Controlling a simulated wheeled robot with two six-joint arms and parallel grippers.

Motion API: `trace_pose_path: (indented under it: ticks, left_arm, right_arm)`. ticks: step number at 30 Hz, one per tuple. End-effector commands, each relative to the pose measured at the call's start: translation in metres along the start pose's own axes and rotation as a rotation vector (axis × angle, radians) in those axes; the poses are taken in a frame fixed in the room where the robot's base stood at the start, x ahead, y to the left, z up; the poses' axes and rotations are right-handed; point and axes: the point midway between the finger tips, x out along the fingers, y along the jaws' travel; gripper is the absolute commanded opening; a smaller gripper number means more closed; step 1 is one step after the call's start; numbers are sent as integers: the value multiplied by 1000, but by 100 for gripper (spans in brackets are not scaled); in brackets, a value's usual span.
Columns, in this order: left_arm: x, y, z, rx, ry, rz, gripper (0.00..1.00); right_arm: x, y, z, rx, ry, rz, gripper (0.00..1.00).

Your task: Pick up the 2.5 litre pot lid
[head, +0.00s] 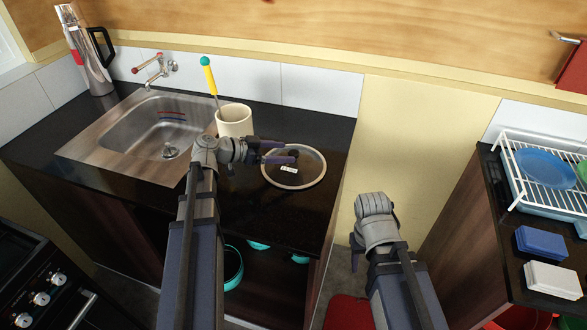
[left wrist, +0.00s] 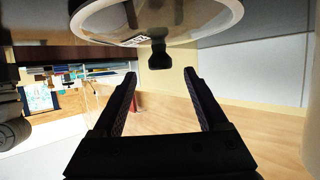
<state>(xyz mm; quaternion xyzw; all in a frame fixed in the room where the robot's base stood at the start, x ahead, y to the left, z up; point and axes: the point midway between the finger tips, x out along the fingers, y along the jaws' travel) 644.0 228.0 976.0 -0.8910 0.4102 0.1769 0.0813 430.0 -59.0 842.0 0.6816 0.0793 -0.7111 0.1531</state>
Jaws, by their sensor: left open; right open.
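The pot lid (head: 308,172), a round clear disc with a pale rim, a dark knob and a small white label, lies on the black counter beside the sink. My left gripper (head: 290,151) is open and empty at the lid's far left edge in the head view, partly covering it. In the left wrist view the lid (left wrist: 195,18) fills the top, upside down, with its dark knob (left wrist: 159,56) beyond and between the open fingertips (left wrist: 160,75), not gripped. My right gripper (head: 356,258) hangs lower, beyond the counter's right side, away from the lid.
A cream holder (head: 234,122) with a yellow-handled utensil stands left of the lid, close behind my left wrist. The sink (head: 150,135) is further left. A dish rack (head: 545,190) and sponges (head: 541,242) are on the right counter. Teal pots sit on the shelf below.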

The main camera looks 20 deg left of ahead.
Motion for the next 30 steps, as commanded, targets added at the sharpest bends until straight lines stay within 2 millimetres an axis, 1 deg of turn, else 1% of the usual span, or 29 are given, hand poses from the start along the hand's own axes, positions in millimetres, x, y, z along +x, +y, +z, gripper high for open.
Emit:
trace_pose_path:
  ticks: [4,10,14,17,23,27,30]
  left_arm:
    - [5,0,0,1,0,0,76]
    - [25,0,1,1,0,1,76]
    - [26,0,0,0,0,-1,76]
    - [32,-1,2,0,0,0,76]
    - [58,-2,9,1,0,2,76]
    - [76,-2,8,1,0,1,76]
    - [79,-1,6,0,0,0,76]
  right_arm:
    - [2,0,0,0,0,0,50]
    - [11,-1,-1,0,0,0,50]
    - [10,-1,-1,0,0,0,50]
    - [14,-1,-1,0,0,0,50]
    - [31,-3,-2,0,0,0,50]
    - [36,-3,-2,0,0,0,50]
    - [36,-3,-2,0,0,0,50]
